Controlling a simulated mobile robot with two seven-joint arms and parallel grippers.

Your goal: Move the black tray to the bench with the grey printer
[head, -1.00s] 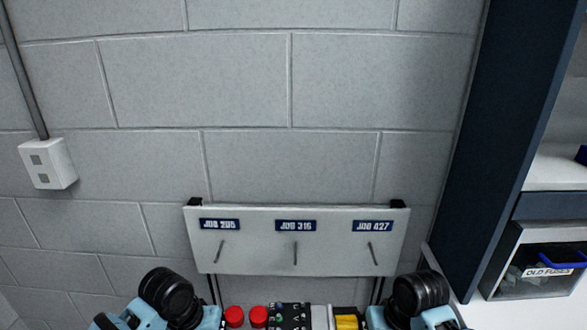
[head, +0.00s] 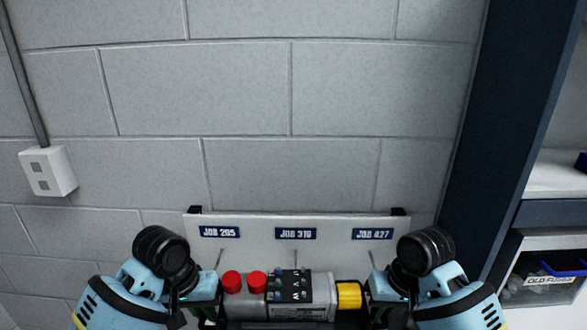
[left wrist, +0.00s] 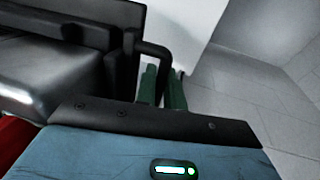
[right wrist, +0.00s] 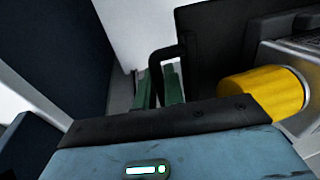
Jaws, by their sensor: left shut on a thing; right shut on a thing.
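The black tray (right wrist: 215,45) is held between my two grippers, low in the middle of the head view. It carries a grey unit (head: 303,300) with two red caps (head: 244,282), a black panel and a yellow end piece (head: 348,296). My left gripper (head: 207,292) is shut on the tray's left handle (left wrist: 152,52). My right gripper (head: 384,292) is shut on the right handle (right wrist: 168,55). The tray's underside is hidden, so I cannot see what is below it. No grey printer or its bench shows in any view.
A pale board (head: 260,222) with several job labels stands behind the tray, against the grey block wall (head: 240,90). A dark blue shelf unit (head: 505,110) is close on the right, with an "OLD FUSES" bin (head: 543,285). A wall box (head: 47,171) is at the left.

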